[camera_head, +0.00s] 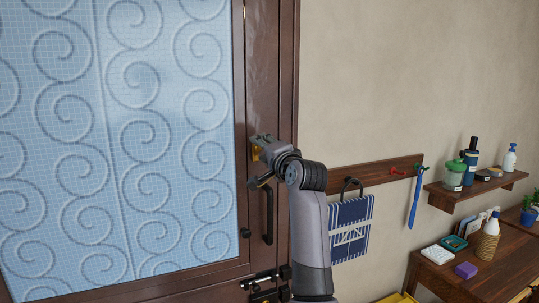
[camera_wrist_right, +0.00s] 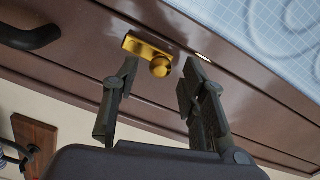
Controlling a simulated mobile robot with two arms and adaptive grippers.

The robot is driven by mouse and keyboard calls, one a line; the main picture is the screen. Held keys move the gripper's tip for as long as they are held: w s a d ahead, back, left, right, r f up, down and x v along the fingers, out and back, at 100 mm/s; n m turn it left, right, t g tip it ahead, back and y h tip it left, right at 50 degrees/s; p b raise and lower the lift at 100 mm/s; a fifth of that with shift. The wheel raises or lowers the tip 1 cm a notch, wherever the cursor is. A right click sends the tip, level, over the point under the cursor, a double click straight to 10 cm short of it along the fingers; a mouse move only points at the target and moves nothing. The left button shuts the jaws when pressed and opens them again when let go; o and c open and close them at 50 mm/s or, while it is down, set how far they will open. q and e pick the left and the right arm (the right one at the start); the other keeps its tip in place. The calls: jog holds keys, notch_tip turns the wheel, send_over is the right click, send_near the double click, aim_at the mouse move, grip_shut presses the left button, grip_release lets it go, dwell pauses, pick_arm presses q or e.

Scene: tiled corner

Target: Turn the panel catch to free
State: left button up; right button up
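The panel catch is a brass piece with a round knob (camera_wrist_right: 160,67), mounted on a brass plate (camera_wrist_right: 145,47) on the brown wooden frame. In the head view, a small part of the brass (camera_head: 255,153) shows beside my right gripper (camera_head: 262,142), which covers the rest. In the wrist view my right gripper (camera_wrist_right: 162,72) is open. Its two dark fingers stand on either side of the knob, with a gap visible to the left finger; whether the right finger touches cannot be told. My left gripper is in neither view.
The blue panel with spiral relief (camera_head: 120,130) fills the left. A dark door handle (camera_head: 268,215) and dark metal fittings (camera_head: 268,280) are below the catch. At right are a hook rail (camera_head: 335,180) with a blue towel (camera_head: 349,230), a shelf (camera_head: 478,192) with bottles, and a wooden table (camera_head: 465,268).

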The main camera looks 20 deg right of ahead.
jog(key=s, duration=1.1)
jog(key=shift+s+d, duration=0.25)
jog(key=shift+s, duration=0.1)
jog(key=shift+f, duration=0.1)
